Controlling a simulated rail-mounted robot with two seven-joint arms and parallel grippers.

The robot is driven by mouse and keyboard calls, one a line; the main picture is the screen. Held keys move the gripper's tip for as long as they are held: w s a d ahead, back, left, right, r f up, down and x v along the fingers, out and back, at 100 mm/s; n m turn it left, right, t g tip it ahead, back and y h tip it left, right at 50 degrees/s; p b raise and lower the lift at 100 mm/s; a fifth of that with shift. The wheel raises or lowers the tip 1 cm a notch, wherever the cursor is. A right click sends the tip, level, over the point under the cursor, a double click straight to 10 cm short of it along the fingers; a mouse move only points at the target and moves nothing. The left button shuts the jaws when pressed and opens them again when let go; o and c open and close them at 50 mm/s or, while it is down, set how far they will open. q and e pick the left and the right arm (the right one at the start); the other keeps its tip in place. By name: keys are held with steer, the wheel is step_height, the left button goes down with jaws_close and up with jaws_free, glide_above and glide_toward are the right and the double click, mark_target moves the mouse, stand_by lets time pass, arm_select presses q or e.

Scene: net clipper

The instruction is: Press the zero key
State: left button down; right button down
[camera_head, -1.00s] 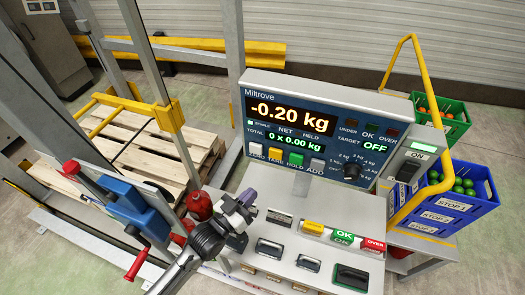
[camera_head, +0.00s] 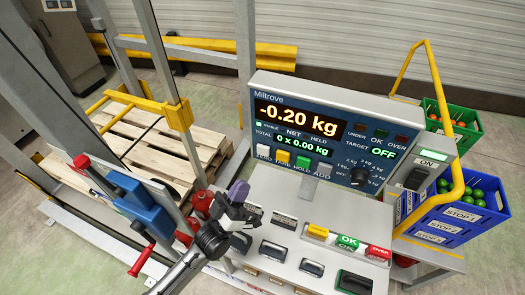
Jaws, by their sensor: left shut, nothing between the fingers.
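The scale console (camera_head: 261,91) reads -0.20 kg on its display (camera_head: 300,116). Below the display is a row of keys. The zero key (camera_head: 264,150) is the white one at the row's left end, with its label under it. Beside it are the yellow tare key (camera_head: 283,156), the green hold key (camera_head: 303,162) and the white add key (camera_head: 322,167). My left gripper (camera_head: 239,192) is shut and empty, with purplish fingertips. In the picture it sits below and left of the zero key, apart from it. My right gripper is not in view.
A sloping panel with slots (camera_head: 272,249) and yellow, green and red label blocks (camera_head: 348,242) lies below the keys. A blue and red device (camera_head: 143,207) stands left of my arm. A blue crate (camera_head: 445,226) and a green crate (camera_head: 465,134) are at right.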

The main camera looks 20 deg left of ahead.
mark_target(263, 150)
arm_select(q)
steer(key=shift+w, duration=0.1)
steer(key=w+b, duration=0.4)
steer(key=w, duration=0.4)
steer(key=shift+w+d, duration=0.25)
steer(key=shift+w, duration=0.05)
steer(key=shift+w, duration=0.25)
stand_by(2.0)
steer(key=shift+w+b, duration=0.2)
steer(key=shift+b, duration=0.1)
steer(key=shift+w, duration=0.4)
stand_by(0.6)
steer(key=shift+s, duration=0.15)
steer(key=shift+s+p, duration=0.3)
steer(key=shift+s, duration=0.4)
